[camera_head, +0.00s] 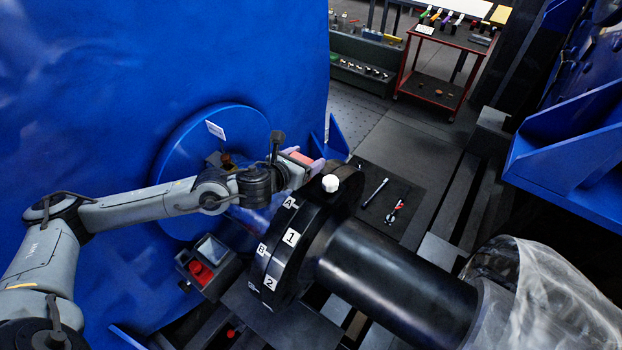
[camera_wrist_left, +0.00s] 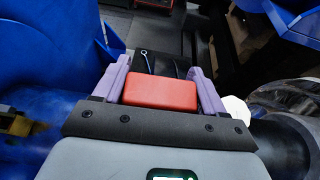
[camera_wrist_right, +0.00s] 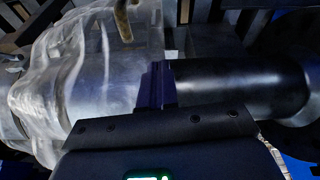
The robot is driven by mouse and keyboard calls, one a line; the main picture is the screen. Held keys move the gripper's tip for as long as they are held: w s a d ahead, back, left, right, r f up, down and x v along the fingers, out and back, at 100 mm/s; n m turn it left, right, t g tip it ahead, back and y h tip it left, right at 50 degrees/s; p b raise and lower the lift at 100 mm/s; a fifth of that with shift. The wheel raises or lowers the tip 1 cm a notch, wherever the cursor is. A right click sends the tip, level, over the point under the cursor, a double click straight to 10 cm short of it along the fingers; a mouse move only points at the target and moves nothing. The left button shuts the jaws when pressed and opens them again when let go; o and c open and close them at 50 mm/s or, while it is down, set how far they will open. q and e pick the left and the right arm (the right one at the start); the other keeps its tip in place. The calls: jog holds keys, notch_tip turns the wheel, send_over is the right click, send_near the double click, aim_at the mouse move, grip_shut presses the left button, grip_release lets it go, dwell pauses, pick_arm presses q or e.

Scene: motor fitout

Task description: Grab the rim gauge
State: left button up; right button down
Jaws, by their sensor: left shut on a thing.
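My left gripper (camera_head: 314,164) is beside the upper rim of the black coupling disc (camera_head: 318,211). Its purple fingers, also seen in the left wrist view (camera_wrist_left: 161,78), are shut on a red block (camera_wrist_left: 160,92). The block also shows at the fingers in the head view (camera_head: 301,157). I cannot tell from its shape alone whether it is the rim gauge. A white knob (camera_head: 330,183) sits on the coupling's upper side. My right gripper (camera_wrist_right: 156,86) shows its fingers together, empty, over the shaft; it is not seen in the head view.
A dark mat (camera_head: 410,228) beyond the coupling holds a pen-like tool (camera_head: 375,192) and a red-and-white tool (camera_head: 394,212). A black shaft (camera_head: 395,280) runs to clear plastic wrapping (camera_head: 545,300). A blue housing (camera_head: 130,60) stands left. A red-framed cart (camera_head: 440,92) stands behind.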

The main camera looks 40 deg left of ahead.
pick_arm(q)
jog(key=c, duration=0.5)
jog(key=shift+r, duration=0.15)
jog(key=shift+r, duration=0.15)
